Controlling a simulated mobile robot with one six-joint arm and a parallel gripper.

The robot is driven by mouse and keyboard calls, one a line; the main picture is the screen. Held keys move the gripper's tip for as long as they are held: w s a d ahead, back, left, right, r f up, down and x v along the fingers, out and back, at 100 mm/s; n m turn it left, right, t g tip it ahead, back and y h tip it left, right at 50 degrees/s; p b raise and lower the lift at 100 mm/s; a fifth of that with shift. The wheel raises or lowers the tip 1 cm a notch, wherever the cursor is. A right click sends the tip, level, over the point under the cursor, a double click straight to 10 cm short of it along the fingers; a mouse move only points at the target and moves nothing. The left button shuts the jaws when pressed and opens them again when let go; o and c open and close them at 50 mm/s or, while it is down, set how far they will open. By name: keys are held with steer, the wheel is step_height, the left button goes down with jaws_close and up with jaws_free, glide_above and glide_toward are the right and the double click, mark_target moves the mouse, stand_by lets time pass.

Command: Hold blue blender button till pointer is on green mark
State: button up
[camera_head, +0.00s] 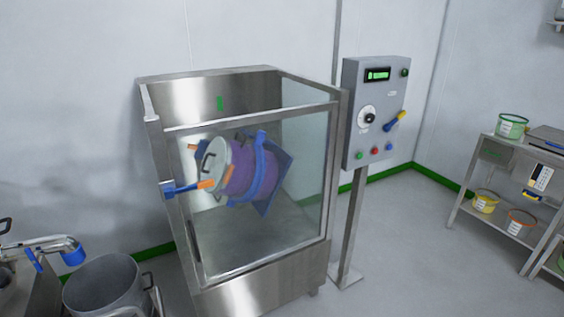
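The blue button (389,146) is at the lower right of the grey control panel (352,92), right of a red button (375,151) and a green button (359,155). A green mark (220,103) shows on the steel back wall of the glazed blender cabinet (241,118). Inside, a purple drum (238,171) with a pale lid sits tilted in a blue frame (262,168). Orange parts (206,184) show near its lid. I cannot make out which part is the pointer. My gripper is not in view, and nothing touches the blue button.
The panel has a lit green display (377,74), a black knob (369,118) and a yellow-and-blue handle (397,121). A steel pot (104,287) stands at lower left. A shelf rack (494,151) with tubs stands right. Floor between panel and rack is clear.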

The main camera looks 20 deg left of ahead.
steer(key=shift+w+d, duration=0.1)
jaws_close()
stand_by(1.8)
